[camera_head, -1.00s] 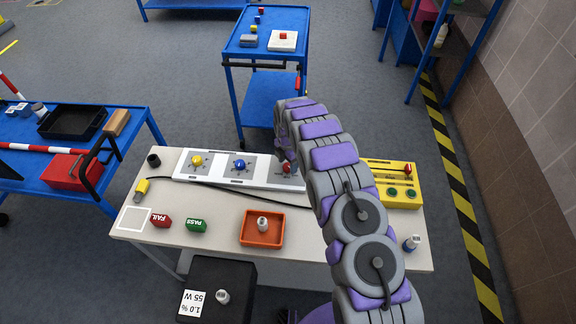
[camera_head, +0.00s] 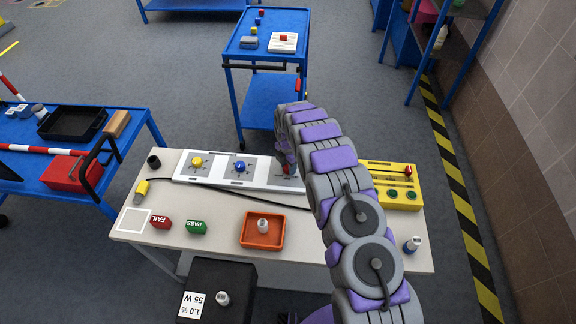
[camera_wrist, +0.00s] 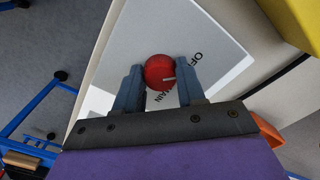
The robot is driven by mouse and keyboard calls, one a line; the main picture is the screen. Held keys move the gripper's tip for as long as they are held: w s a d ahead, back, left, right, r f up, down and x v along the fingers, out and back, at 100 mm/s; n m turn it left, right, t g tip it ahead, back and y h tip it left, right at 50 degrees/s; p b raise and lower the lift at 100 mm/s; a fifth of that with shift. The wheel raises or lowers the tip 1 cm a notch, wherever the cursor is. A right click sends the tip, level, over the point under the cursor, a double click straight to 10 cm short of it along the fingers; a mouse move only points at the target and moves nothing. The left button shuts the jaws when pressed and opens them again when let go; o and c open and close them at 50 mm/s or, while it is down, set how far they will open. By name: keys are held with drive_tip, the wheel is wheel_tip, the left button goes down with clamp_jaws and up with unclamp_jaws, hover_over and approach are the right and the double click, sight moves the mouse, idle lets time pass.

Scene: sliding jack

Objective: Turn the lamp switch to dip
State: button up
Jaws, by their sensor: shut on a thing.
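The red knob (camera_wrist: 158,70) sits on a white panel with printed labels. "MAIN" can be read beside it, with another label starting "OF" further right. A short pale pointer line on the knob points right. My gripper (camera_wrist: 161,84) is shut on the red knob, one finger on each side. In the head view my gripper (camera_head: 288,163) is over the rightmost plate of the switch panel (camera_head: 258,179), and the knob is mostly hidden there. The yellow knob (camera_head: 196,161) and blue knob (camera_head: 240,165) stand to the left on the same panel.
An orange tray (camera_head: 277,242) holding a small white-topped item, a green PASS block (camera_head: 197,227) and a red FAIL block (camera_head: 162,221) lie nearer on the table.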

drive_tip(key=shift+s+a+m+p, duration=0.1)
drive_tip(key=shift+m+p, duration=0.3)
drive_tip(key=m+p, duration=0.2)
drive_tip(key=m, duration=0.1)
drive_tip(key=shift+r+m, duration=0.1)
drive_tip(key=shift+m, duration=0.2)
drive_tip(key=shift+m+p, duration=0.85)
drive_tip(key=shift+m, duration=1.35)
drive_tip(key=shift+a, duration=0.1)
drive_tip(key=o, duration=1.1)
drive_tip(key=shift+a, duration=0.15)
drive_tip(key=shift+c, duration=0.2)
